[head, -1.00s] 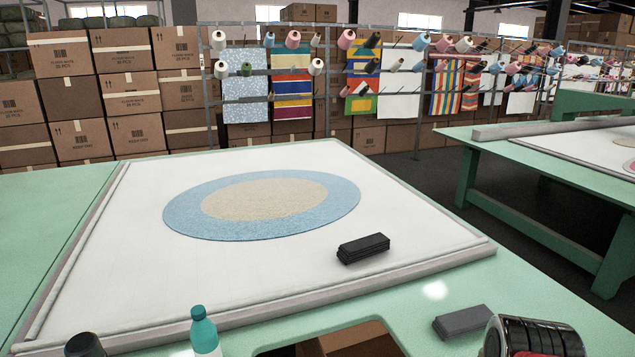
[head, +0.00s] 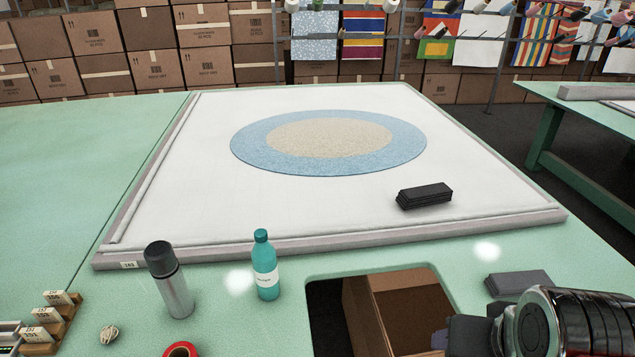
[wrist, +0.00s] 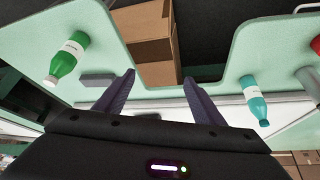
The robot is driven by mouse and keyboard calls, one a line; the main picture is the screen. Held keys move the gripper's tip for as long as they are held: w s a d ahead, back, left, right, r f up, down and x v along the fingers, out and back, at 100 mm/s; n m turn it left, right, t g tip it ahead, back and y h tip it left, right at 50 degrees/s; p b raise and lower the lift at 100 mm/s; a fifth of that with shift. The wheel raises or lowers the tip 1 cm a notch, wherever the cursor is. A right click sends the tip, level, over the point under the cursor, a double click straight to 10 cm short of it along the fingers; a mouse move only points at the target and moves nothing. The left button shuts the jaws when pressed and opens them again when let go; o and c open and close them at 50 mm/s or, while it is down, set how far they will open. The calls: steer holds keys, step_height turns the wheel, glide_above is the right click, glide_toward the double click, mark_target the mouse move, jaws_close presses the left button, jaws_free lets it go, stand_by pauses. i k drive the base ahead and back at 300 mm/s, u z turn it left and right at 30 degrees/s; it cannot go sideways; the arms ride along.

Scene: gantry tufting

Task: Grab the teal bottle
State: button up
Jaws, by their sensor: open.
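The teal bottle (head: 265,268) stands upright on the green table in the head view, in front of the white frame and left of the table cut-out. It has a white label and a teal cap. In the wrist view the teal bottle (wrist: 254,100) is on the right, outside my fingers and apart from them. My gripper (wrist: 158,88) is open and empty, with its two dark fingers spread over the cut-out area. In the head view my arm is at the lower right and the fingertips cannot be made out.
A steel flask (head: 170,282) stands left of the bottle, with a red roll (head: 182,350) in front. A cardboard box (head: 400,310) sits in the cut-out. A dark grey block (head: 520,283) lies right of it. A green bottle (wrist: 68,58) shows in the wrist view.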

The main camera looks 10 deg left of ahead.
mark_target(263, 255)
steer(key=u, duration=0.85)
steer(key=k, duration=0.8)
steer(key=u, duration=0.35)
steer(key=i, duration=1)
steer(key=z, duration=0.05)
